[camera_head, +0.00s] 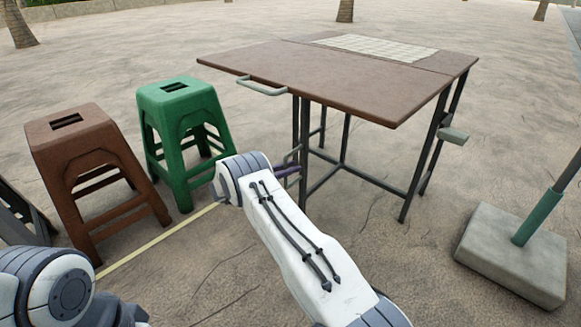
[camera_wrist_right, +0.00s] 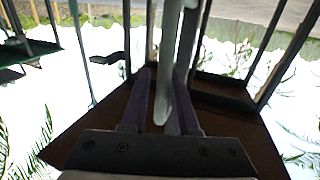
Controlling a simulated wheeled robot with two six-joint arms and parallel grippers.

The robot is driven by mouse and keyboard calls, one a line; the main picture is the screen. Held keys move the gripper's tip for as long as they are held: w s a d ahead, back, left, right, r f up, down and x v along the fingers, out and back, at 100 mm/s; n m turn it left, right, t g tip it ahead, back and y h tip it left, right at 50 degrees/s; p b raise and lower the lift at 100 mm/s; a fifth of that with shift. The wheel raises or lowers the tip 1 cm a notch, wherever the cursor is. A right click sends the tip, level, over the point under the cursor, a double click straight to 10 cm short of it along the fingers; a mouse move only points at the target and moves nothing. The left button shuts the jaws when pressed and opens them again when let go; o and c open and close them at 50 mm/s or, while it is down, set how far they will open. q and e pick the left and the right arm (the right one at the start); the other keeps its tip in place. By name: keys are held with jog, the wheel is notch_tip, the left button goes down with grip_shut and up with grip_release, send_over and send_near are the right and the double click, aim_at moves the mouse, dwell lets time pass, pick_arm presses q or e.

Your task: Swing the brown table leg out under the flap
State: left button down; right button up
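The brown table (camera_head: 330,75) has a large flap that lies level with the rest of the top. Dark thin legs (camera_head: 306,120) stand under the flap's front edge, joined by a low bar to the frame behind. A pale grip (camera_head: 294,156) sits on the leg. My right gripper (camera_head: 290,171) is at this grip; in the right wrist view its purple fingers (camera_wrist_right: 164,85) lie close on both sides of the pale bar (camera_wrist_right: 171,95). The fingertips are partly hidden in the head view. My left arm shows at the lower left, its gripper out of view.
A green stool (camera_head: 186,105) and a brown stool (camera_head: 75,140) stand left of the table. A pale handle (camera_head: 262,87) juts from the flap's edge. A concrete base with a pole (camera_head: 510,250) stands at the right. Bare ground lies in front of the table.

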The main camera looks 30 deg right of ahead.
jog(key=shift+d+r, duration=0.15)
jog(key=shift+a, duration=0.2)
jog(key=a+p, duration=0.3)
jog(key=a, duration=0.7)
jog(key=shift+w, duration=0.4)
